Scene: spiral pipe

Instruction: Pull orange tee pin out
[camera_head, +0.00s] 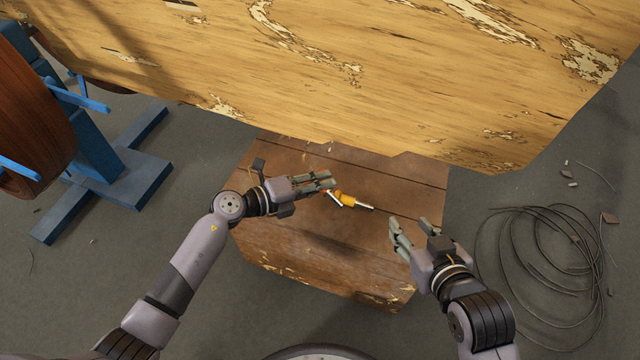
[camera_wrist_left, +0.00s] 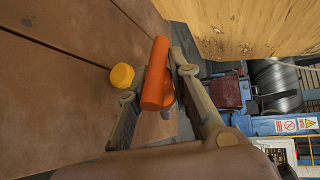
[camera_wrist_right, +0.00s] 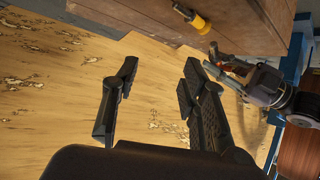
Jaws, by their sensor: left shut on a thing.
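The orange tee pin (camera_wrist_left: 157,75) shows in the left wrist view as an orange cylinder between the fingers of my left gripper (camera_wrist_left: 160,82), which is shut on it. In the head view my left gripper (camera_head: 328,180) is over the wooden box, and its fingers mostly hide the pin. A yellow-handled tool with a silver end (camera_head: 348,200) is just right of these fingertips; its round yellow end (camera_wrist_left: 122,77) is beside the pin. Whether the pin touches the tool is unclear. My right gripper (camera_head: 396,236) is open and empty at the box's right side.
The brown wooden box (camera_head: 290,235) is under both grippers. A large pale wooden panel (camera_head: 330,80) with peeling patches spans the far side. A loose cable coil (camera_head: 540,255) lies on the floor at right. A blue stand (camera_head: 105,170) with a reel is at left.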

